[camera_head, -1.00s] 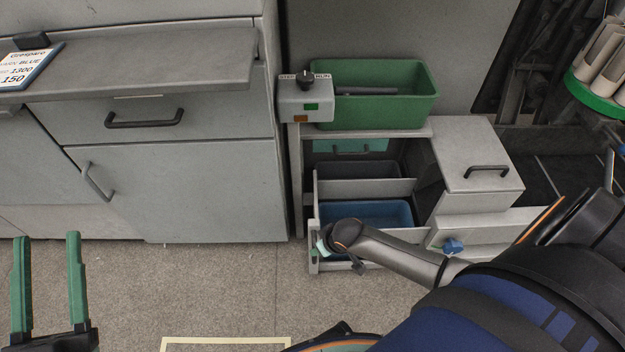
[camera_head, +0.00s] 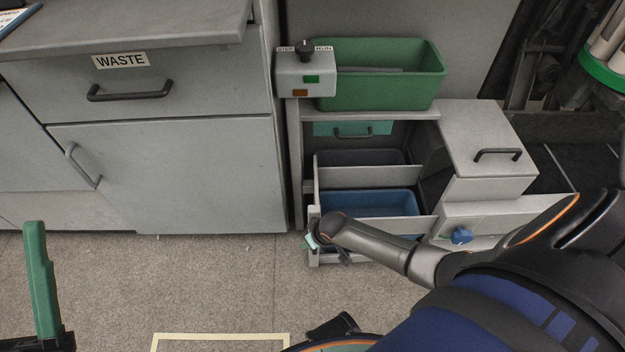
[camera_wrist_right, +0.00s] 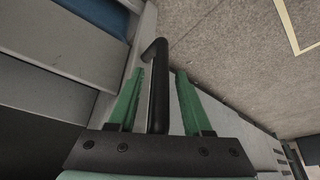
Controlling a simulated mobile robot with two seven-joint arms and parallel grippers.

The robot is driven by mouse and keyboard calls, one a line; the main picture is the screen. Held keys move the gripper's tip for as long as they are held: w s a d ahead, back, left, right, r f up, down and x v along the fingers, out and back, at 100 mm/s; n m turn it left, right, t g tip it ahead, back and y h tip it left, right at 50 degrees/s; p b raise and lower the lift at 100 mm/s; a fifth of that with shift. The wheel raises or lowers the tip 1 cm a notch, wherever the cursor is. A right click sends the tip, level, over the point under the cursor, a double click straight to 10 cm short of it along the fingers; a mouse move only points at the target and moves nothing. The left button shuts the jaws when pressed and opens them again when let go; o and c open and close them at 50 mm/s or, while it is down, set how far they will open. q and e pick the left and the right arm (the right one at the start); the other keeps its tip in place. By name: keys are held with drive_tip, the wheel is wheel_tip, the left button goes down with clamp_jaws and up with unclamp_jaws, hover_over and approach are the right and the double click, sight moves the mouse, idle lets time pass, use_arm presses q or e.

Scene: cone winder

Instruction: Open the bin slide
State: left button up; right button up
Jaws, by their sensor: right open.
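The bin slide (camera_head: 330,176) is a low grey frame under the green tray in the head view. It holds a blue bin (camera_head: 375,203) in front and a dark bin (camera_head: 350,158) behind. In the right wrist view, a black bar handle (camera_wrist_right: 156,85) stands on the grey front, between the two green fingers of my right gripper (camera_wrist_right: 160,74). Visible gaps separate fingers and handle; the gripper is open. In the head view my right arm hides part of the slide's front. My left gripper (camera_head: 40,275) is at the lower left with one finger visible, the other out of frame.
A green tray (camera_head: 385,92) and a control box (camera_head: 306,76) sit above the slide. Grey cabinets with a WASTE label (camera_head: 121,61) stand left. A lidded grey box (camera_head: 484,150) stands right. The floor (camera_head: 215,275) in front is clear, with a yellow line.

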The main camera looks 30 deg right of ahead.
drive_tip(key=shift+c, duration=0.4)
clamp_jaws()
idle(1.0)
